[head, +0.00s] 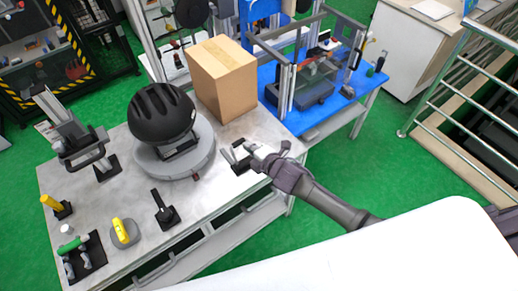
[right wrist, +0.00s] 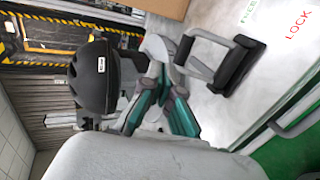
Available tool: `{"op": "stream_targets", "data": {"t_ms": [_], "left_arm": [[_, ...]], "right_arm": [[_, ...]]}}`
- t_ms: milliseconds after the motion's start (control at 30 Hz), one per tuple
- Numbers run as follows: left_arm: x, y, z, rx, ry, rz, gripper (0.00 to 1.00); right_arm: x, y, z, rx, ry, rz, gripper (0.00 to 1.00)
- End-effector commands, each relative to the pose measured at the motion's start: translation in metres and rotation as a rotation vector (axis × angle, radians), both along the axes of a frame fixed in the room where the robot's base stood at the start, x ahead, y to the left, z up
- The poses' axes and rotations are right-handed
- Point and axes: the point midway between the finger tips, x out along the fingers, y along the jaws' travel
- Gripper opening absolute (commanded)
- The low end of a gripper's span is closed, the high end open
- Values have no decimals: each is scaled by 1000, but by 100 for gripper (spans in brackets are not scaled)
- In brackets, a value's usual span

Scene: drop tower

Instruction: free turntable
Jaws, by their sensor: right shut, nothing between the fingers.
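The turntable (head: 200,160) is a round grey disc on the metal table, with a black helmet (head: 160,112) on a dark mount on top of it. The helmet also shows at the left in the right wrist view (right wrist: 95,75). My right gripper (head: 243,152) is shut and empty, just right of the turntable. In the right wrist view, my right gripper (right wrist: 160,75) is close to a grey lever (right wrist: 200,68) on a black base (right wrist: 242,66). I cannot tell whether they touch. Green FREE (right wrist: 249,11) and red LOCK (right wrist: 299,25) labels are beside the lever.
A cardboard box (head: 222,78) stands behind the turntable. A blue bench (head: 350,92) with a framed fixture is at the back right. A black lever device (head: 164,210), a yellow-handled piece (head: 124,232) and a clamp stand (head: 85,150) occupy the table's left and front.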

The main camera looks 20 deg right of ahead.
Motion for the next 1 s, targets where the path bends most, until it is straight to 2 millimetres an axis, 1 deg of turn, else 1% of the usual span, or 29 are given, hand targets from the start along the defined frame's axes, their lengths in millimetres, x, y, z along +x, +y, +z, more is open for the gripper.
{"op": "stream_targets", "data": {"t_ms": [67, 167, 333, 433, 533, 733, 1000], "left_arm": [[-5, 0, -2, 1, 8, 0, 43], [-3, 0, -4, 0, 4, 0, 43], [25, -1, -4, -2, -33, -1, 43], [32, -2, -4, -4, -46, -1, 43], [27, -2, -4, -3, -39, -1, 43], [10, -1, -6, -1, -14, -1, 43], [9, -1, -6, -1, -13, 0, 43]], "right_arm": [[-10, -5, 10, -2, -3, 1, 0], [-23, -9, 21, -1, -2, 1, 0], [-39, -15, 37, -2, -1, 1, 0], [-44, -16, 43, -1, 0, -1, 0], [-47, -18, 45, -2, 0, -1, 0], [-47, -18, 46, -1, 1, -1, 0], [-47, -17, 46, -1, 1, -1, 0]]}}
